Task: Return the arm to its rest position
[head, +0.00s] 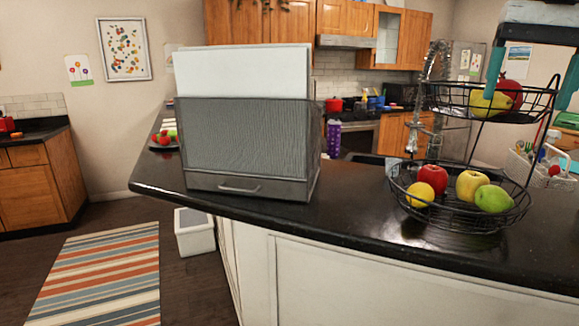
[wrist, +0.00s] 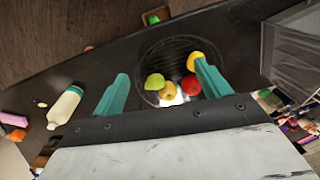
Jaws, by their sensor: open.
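My gripper (head: 533,75) is at the upper right of the head view, with its teal fingers apart and pointing down by the upper tier of the black wire fruit stand (head: 462,232). The wrist view also shows my gripper (wrist: 161,70), open, with nothing held between its fingers. Fruit in the stand shows beyond the fingers there. One finger overlaps the yellow fruit (wrist: 194,58) in that view; I cannot tell whether they touch. My arm runs out of the head view at the upper right, so most of it is hidden.
The dark counter (head: 345,215) bears a grey mesh file holder (head: 248,140) left of the stand. A red apple (head: 432,180) and other fruit lie in the lower tier. A white caddy (head: 540,175) stands at right. A bottle (wrist: 66,106) shows in the wrist view. Counter between holder and stand is clear.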

